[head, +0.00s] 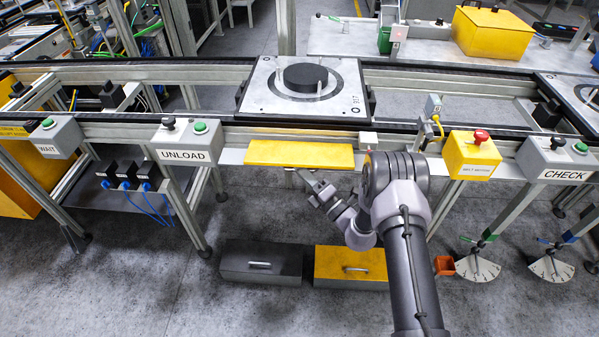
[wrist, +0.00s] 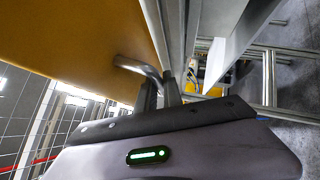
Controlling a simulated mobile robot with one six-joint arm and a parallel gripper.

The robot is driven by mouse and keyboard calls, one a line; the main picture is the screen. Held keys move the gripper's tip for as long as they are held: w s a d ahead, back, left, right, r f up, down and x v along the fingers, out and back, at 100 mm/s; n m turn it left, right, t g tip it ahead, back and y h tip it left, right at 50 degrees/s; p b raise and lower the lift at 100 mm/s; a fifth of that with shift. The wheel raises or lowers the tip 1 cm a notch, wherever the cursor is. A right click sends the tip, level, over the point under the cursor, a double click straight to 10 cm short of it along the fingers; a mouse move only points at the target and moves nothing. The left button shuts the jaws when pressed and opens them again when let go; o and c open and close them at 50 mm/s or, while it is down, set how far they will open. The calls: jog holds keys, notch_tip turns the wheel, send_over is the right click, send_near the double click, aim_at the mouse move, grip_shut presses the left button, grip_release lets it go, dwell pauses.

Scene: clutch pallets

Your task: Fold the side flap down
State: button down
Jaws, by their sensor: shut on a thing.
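The side flap (head: 298,153) is a yellow panel along the front of the conveyor frame, below the pallet. Its broad face shows in the head view, so it looks raised, but its exact tilt is hard to tell. In the wrist view the flap (wrist: 85,40) fills the upper left, with a bent metal handle (wrist: 140,67) on it. My gripper (wrist: 158,92) is shut on this handle. In the head view my gripper (head: 314,182) is at the flap's front edge, partly underneath it, and the handle is hidden.
A pallet (head: 262,98) with a black disc stands on the conveyor above the flap. The UNLOAD box (head: 187,145) is left, the yellow red-button box (head: 471,155) right. A grey case (head: 260,262) and a yellow case (head: 350,268) lie on the floor below.

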jog(key=shift+w+f+n+y+b, duration=0.2)
jog(key=shift+n+y+b, duration=0.1)
jog(key=shift+n, duration=0.2)
jog(key=c, duration=1.5)
grip_release()
jog(key=shift+s+f, duration=0.1)
jog(key=p+v, duration=0.4)
jog(key=v, duration=1.3)
jog(key=shift+d+f, duration=0.1)
jog(key=shift+d, duration=0.05)
